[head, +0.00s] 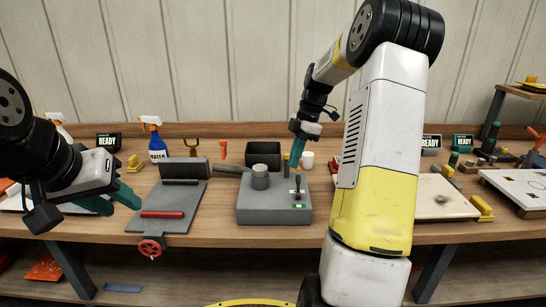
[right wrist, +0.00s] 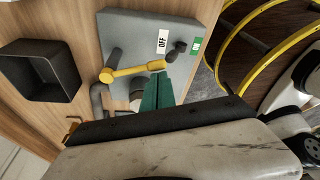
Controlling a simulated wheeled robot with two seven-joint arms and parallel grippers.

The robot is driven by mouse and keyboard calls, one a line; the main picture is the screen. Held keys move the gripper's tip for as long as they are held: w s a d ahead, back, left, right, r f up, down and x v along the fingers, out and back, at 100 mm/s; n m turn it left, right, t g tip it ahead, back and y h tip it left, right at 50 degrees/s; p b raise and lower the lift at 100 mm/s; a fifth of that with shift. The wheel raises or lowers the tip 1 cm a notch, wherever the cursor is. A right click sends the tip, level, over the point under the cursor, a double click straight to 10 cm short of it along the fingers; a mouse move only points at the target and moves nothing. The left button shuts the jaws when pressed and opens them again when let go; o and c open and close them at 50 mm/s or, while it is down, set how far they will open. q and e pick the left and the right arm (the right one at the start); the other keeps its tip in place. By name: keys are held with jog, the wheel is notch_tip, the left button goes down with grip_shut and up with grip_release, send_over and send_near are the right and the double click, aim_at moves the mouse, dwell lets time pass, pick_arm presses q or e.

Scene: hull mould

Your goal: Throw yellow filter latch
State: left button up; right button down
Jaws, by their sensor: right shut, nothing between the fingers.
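A small upright yellow piece (head: 287,162) at the block's back edge in the head view appears to be the same latch. My right gripper (head: 297,150) is over the back of the block (head: 258,214). Its green fingers (right wrist: 157,90) are together and empty, with their tips close to one end of the lever; I cannot tell whether they touch. My left gripper (head: 112,203) is open and empty, at the left over the bench, away from the block.
The block carries a grey cylinder (head: 260,178) and a small switch lever (head: 298,190). An OFF label (right wrist: 163,42) sits on it. A black bin (head: 263,153) stands behind. A red-wheeled vise (head: 151,247), blue spray bottle (head: 157,145) and white board (head: 435,196) flank it.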

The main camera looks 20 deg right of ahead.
jog(key=shift+w+d+n+g, duration=0.2)
jog(key=shift+d+n+g, duration=0.2)
jog(key=shift+d+n, duration=1)
jog(key=shift+d, duration=0.1)
jog(key=shift+w, duration=0.1)
notch_tip(320, 180, up, 12)
jog(key=a, duration=0.1)
jog(key=shift+w, duration=0.35)
jog(key=shift+f, duration=0.1)
